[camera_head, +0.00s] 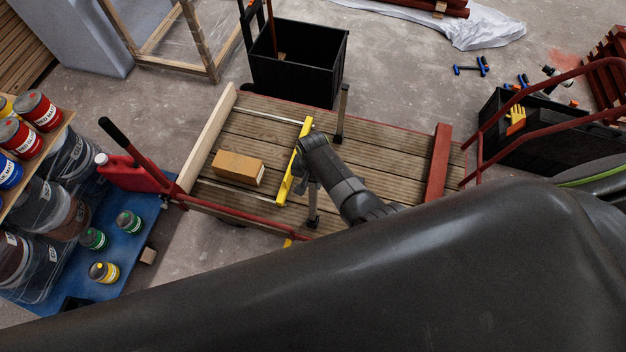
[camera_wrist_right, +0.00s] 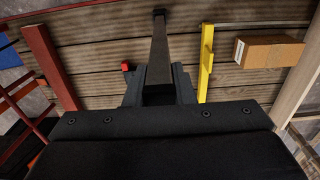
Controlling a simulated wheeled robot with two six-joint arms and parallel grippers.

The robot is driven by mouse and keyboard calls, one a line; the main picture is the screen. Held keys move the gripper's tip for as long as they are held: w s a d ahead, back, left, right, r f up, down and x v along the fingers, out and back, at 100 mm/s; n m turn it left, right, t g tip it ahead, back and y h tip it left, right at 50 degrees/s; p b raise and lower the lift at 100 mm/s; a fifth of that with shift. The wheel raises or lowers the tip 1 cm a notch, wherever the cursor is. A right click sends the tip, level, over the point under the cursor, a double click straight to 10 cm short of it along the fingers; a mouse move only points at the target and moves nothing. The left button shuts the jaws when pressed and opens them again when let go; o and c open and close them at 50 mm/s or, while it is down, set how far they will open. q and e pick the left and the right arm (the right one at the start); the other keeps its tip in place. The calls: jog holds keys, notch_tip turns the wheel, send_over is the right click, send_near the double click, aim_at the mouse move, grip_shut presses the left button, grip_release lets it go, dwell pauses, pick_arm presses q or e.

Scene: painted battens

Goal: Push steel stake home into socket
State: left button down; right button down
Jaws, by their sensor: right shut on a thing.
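My right gripper (camera_head: 312,184) is over the plank deck (camera_head: 380,160), near its front edge. It is shut on the upper part of a dark grey steel stake (camera_head: 314,208). In the right wrist view the stake (camera_wrist_right: 159,50) runs out from between the gripper fingers (camera_wrist_right: 158,92). Its far end meets a small black piece (camera_wrist_right: 160,13), perhaps the socket; how deep it sits cannot be told. A second stake (camera_head: 342,112) stands upright at the deck's far edge. My left gripper is not in view.
A yellow batten (camera_head: 286,185) lies just left of the right gripper. A tan block (camera_head: 238,168), a pale batten (camera_head: 208,142) and a red batten (camera_head: 439,163) also lie on the deck. A black bin (camera_head: 298,75) stands behind. Red handle rails flank the deck.

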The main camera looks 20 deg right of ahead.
aim_at(313, 192)
dwell(0.4)
jog(key=shift+f+b, duration=2.75)
jog(key=shift+f, duration=0.8)
jog(key=c, duration=1.1)
grip_release()
jog(key=shift+c, duration=0.2)
jog(key=shift+r, duration=0.5)
notch_tip(313, 192, up, 16)
jog(key=p, duration=0.3)
jog(key=shift+r+p, duration=0.25)
jog(key=shift+p, duration=0.1)
